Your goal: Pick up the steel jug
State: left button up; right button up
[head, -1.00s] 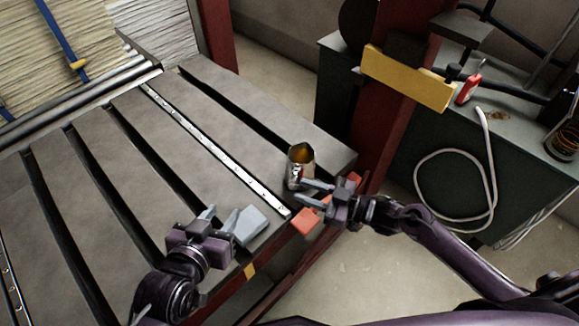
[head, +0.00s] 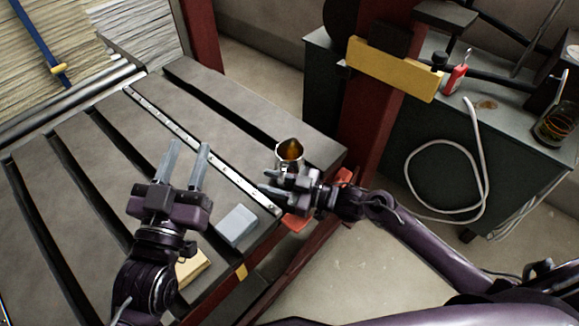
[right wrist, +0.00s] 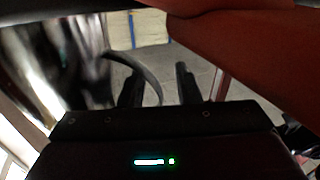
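The steel jug (head: 289,152) stands near the right edge of the slotted grey table, with an amber colour showing in its open top. In the right wrist view its shiny wall (right wrist: 65,65) fills the left side, blurred, and its curved handle (right wrist: 147,72) shows by the left finger. My right gripper (head: 270,180) is at the jug's near side and hides its lower part. In the right wrist view its fingers (right wrist: 156,78) are apart, with the handle's curve reaching between them. I cannot tell whether they touch it. My left gripper (head: 189,145) is open and empty above the table.
A grey-blue block (head: 237,226) and a yellowish block (head: 192,268) lie near the table's front edge. A metal strip (head: 190,140) runs along the table. A red post (head: 372,130) with a yellow bar (head: 395,68) stands just right of the table.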

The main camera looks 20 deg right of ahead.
grip_shut()
jog(key=shift+w+r, duration=0.1)
jog(key=shift+r, duration=0.05)
dwell(1.4)
